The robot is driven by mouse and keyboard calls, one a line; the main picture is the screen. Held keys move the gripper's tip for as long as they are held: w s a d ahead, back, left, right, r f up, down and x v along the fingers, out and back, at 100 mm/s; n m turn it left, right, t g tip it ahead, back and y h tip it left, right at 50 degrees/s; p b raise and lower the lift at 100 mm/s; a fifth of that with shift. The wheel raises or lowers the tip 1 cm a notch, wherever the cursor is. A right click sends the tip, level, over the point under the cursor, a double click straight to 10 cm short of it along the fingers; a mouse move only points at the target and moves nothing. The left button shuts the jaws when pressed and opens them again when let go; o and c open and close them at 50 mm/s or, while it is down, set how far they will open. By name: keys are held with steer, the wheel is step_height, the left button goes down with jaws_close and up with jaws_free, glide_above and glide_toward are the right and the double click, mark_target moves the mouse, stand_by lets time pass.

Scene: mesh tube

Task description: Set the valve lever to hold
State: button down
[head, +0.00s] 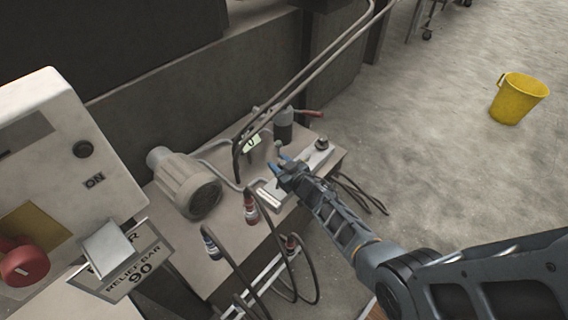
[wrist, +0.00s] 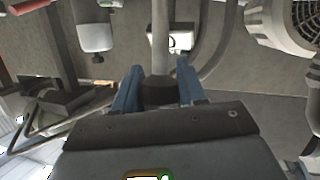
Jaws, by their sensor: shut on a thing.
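My gripper (head: 284,168) is over the right part of the machine's top in the head view. In the wrist view its two blue fingers (wrist: 158,82) are closed around the dark knob (wrist: 159,92) of the valve lever. The lever's pale grey rod (wrist: 160,35) runs away from the knob, between the fingers. In the head view my gripper hides most of the lever. A small pale label (head: 251,143) with a dark mark stands just behind the gripper; its position words are too small to read.
A ribbed motor (head: 188,185) sits left of my gripper. Pipes (head: 300,80) rise behind it, near a red handle (head: 309,113). Hoses with red and blue fittings (head: 251,208) stand in front. A control box (head: 60,170) is at left. A yellow bucket (head: 518,98) stands on open floor.

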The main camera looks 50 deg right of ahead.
steer(key=shift+w+a+f+b, duration=0.1)
steer(key=shift+w+b, duration=0.2)
steer(key=shift+w, duration=0.75)
steer(key=shift+f, duration=0.1)
steer(key=c, duration=0.9)
jaws_free()
steer(key=shift+o, duration=1.1)
steer(key=p+v, duration=0.3)
steer(key=v, duration=0.4)
steer(key=shift+s, duration=0.3)
steer(key=shift+a, duration=0.1)
